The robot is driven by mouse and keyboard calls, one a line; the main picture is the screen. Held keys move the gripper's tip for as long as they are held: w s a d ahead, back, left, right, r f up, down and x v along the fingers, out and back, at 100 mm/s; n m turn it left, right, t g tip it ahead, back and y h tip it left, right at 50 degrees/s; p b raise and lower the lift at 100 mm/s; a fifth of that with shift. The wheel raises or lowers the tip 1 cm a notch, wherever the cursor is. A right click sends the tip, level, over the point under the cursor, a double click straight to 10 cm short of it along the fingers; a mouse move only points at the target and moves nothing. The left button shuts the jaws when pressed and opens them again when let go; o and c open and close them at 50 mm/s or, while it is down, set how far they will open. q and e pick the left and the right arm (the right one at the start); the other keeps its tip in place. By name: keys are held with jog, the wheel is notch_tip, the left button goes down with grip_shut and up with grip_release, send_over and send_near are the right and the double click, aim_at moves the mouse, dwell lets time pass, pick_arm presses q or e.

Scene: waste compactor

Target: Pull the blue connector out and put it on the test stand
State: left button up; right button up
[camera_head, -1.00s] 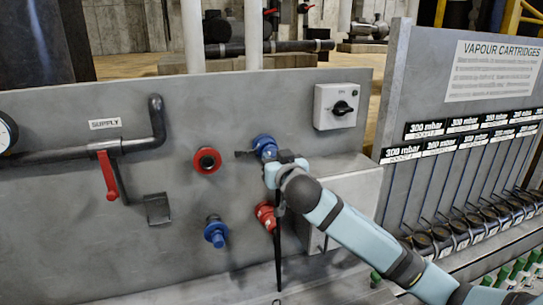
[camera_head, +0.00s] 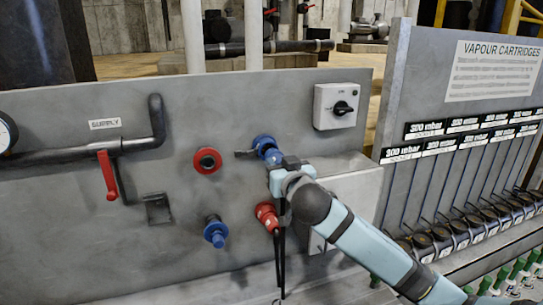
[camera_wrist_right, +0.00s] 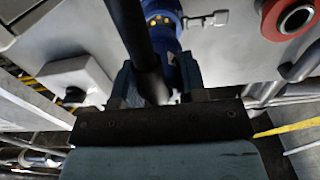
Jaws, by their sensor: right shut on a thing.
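The blue connector (camera_wrist_right: 186,68) is between the fingers of my right gripper (camera_head: 277,170), which is shut on it. In the head view my gripper hides most of it. The blue socket (camera_head: 264,143) on the grey panel shows just beyond the gripper, and its blue ring with yellow marks (camera_wrist_right: 160,14) shows in the right wrist view. I cannot tell whether connector and socket are apart. A black cable (camera_head: 281,260) hangs down below the gripper. I cannot tell which thing is the test stand. My left gripper is not in view.
A red socket (camera_head: 207,160), a blue fitting (camera_head: 215,232) and a red connector (camera_head: 266,214) sit close by on the panel (camera_head: 75,210). A red-handled valve (camera_head: 108,175) is at left, a switch box (camera_head: 341,106) above right. A cartridge rack (camera_head: 450,180) stands at right.

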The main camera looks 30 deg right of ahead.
jog(key=shift+v, duration=1.15)
